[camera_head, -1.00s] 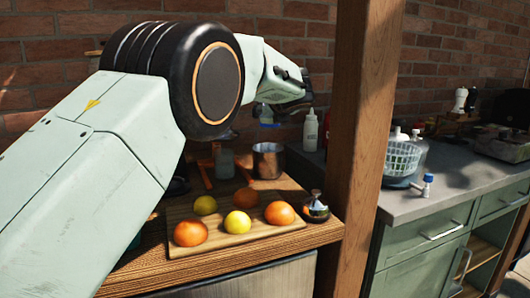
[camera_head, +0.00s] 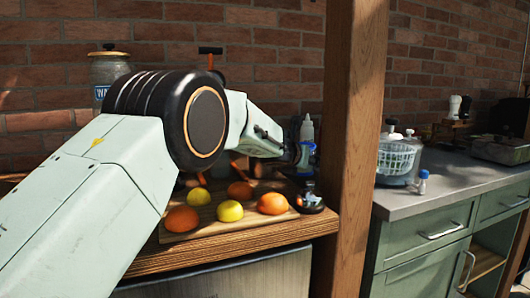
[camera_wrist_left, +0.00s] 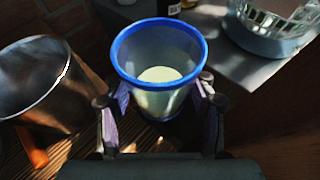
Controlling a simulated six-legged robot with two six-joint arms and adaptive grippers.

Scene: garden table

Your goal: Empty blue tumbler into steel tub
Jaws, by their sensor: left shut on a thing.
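The blue tumbler (camera_wrist_left: 122,58) is translucent with a bright blue rim and holds something pale at its bottom. My left gripper (camera_wrist_left: 160,112) is shut on it, one finger on each side. In the head view the tumbler (camera_head: 306,158) looks about upright, to the right of the fruit board's back, with my left gripper (camera_head: 292,153) beside it. The steel tub (camera_wrist_left: 32,82) stands open to the left of the tumbler in the wrist view, apart from it. In the head view my wrist hides most of the tub. My right gripper is out of view.
A board (camera_head: 205,228) with oranges and lemons lies at the table's front. A dark shiny object (camera_head: 309,200) sits at its right. A white bottle (camera_head: 307,130) stands behind the tumbler. A wooden post (camera_head: 352,140) separates the table from the counter with a basket (camera_head: 396,158).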

